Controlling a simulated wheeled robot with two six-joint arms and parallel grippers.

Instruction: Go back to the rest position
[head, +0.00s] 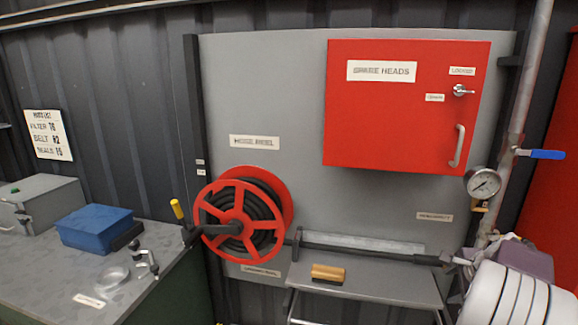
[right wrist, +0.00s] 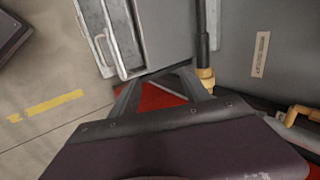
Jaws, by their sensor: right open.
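My right gripper (head: 464,260) is at the lower right of the head view, with its dark purple body and white arm behind it. It is open, its fingers close to the right end of a black hose lance (head: 370,250). In the right wrist view the two grey fingers of the gripper (right wrist: 160,84) stand apart with a red surface showing beyond them. The black lance with a brass-coloured end (right wrist: 205,76) is beside the right finger there; whether they touch is unclear. My left gripper is not in view.
A grey shelf (head: 410,287) carrying a yellow-brown block (head: 328,273) stands below the lance. The red hose reel (head: 243,213), red cabinet (head: 400,130), gauge (head: 483,183) and upright pipe (head: 525,80) with a blue lever (head: 546,154) are nearby. A cluttered bench (head: 50,275) is at left.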

